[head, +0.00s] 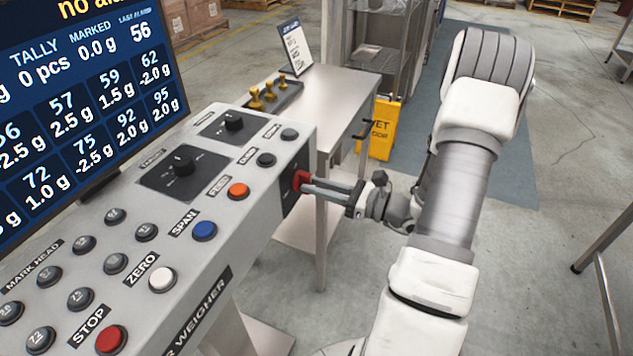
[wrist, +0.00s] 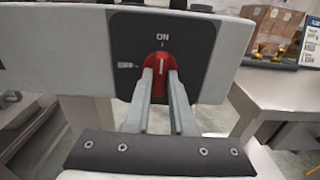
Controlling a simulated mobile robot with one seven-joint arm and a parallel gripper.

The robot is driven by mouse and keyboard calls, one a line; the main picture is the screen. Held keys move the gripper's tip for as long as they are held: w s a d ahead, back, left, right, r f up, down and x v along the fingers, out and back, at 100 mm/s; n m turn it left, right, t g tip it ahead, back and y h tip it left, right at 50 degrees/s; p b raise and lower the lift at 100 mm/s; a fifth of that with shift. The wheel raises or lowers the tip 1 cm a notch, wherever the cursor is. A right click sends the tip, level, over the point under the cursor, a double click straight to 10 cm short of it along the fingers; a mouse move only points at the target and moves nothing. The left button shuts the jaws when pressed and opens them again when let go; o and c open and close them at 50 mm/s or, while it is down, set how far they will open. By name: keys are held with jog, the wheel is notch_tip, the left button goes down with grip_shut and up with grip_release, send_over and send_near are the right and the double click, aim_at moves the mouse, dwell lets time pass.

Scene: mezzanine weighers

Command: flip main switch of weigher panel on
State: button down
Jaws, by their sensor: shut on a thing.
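The weigher panel (head: 245,235) is a light grey console with labelled buttons and dials. Its main switch is a red rotary knob (head: 301,180) on a black plate on the panel's right end. The knob's white line points up towards ON. My gripper (head: 312,184) is shut on the red knob, one finger on each side; it also shows in the wrist view (wrist: 160,78).
A steel table (head: 335,95) with yellow-handled stamps (head: 262,98) and a sign stands behind the panel. A yellow wet-floor sign (head: 380,128) and a rack (head: 385,50) stand beyond. A screen (head: 85,90) rises at the left.

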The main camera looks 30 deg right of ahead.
dwell(0.3)
jog(key=c, duration=0.8)
grip_release()
jog(key=shift+o, duration=0.2)
jog(key=shift+d, duration=0.1)
jog(key=v, duration=1.7)
jog(key=shift+s+p, duration=0.2)
jog(key=shift+p, duration=0.2)
jog(key=shift+d, duration=0.1)
